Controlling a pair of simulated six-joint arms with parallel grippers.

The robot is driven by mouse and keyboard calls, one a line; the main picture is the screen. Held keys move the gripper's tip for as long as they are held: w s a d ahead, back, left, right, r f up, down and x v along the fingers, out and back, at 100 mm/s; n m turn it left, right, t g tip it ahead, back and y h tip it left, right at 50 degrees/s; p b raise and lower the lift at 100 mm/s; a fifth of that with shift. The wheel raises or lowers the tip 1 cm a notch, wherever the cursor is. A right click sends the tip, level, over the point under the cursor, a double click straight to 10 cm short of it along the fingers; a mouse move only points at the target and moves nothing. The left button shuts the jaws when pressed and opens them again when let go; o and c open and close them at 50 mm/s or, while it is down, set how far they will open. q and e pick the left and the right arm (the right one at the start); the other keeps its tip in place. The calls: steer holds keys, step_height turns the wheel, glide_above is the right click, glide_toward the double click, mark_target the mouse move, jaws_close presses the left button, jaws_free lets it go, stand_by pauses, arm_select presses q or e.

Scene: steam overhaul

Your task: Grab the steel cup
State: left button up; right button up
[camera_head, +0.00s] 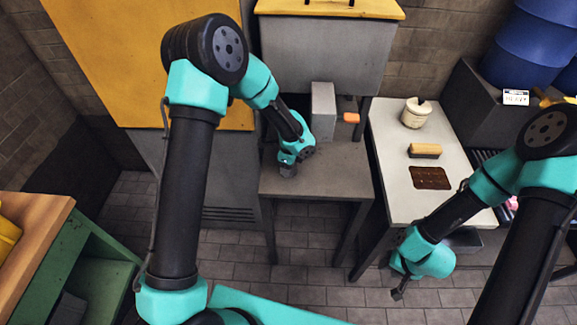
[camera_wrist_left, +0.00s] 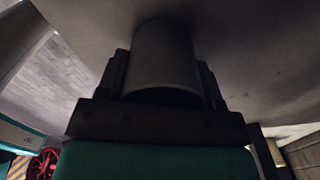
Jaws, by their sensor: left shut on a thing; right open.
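The steel cup (camera_wrist_left: 165,58) shows in the left wrist view as a dark grey cylinder between the two fingers of my left gripper, which is shut on it. In the head view my left gripper (camera_head: 288,170) is low over the front left of the grey metal table (camera_head: 335,183). There the cup is mostly hidden by the gripper and wrist, and I cannot tell whether it touches the table. My right gripper (camera_head: 398,294) is open and empty, pointing down over the floor in front of the white bench, away from the cup.
A grey upright block (camera_head: 323,111) and an orange piece (camera_head: 351,118) are at the back of the metal table. The white bench (camera_head: 398,150) at right holds a pale pot (camera_head: 416,113), a brush (camera_head: 425,150) and a brown tray (camera_head: 429,178). A green cabinet (camera_head: 100,283) stands at lower left.

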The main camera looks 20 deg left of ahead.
arm_select(q)
steer(key=shift+r, duration=0.15)
steer(key=shift+r, duration=1.45)
steer(key=shift+s+r, duration=0.25)
steer(key=shift+s, duration=0.05)
steer(key=s+d, duration=0.1)
steer(key=s, duration=0.4)
steer(key=s+d+r, duration=0.1)
steer(key=s, duration=0.4)
steer(key=s+d, duration=0.2)
steer(key=s, duration=0.3)
steer(key=shift+d+r, duration=0.1)
steer(key=shift+r, duration=0.05)
steer(key=shift+w, duration=0.15)
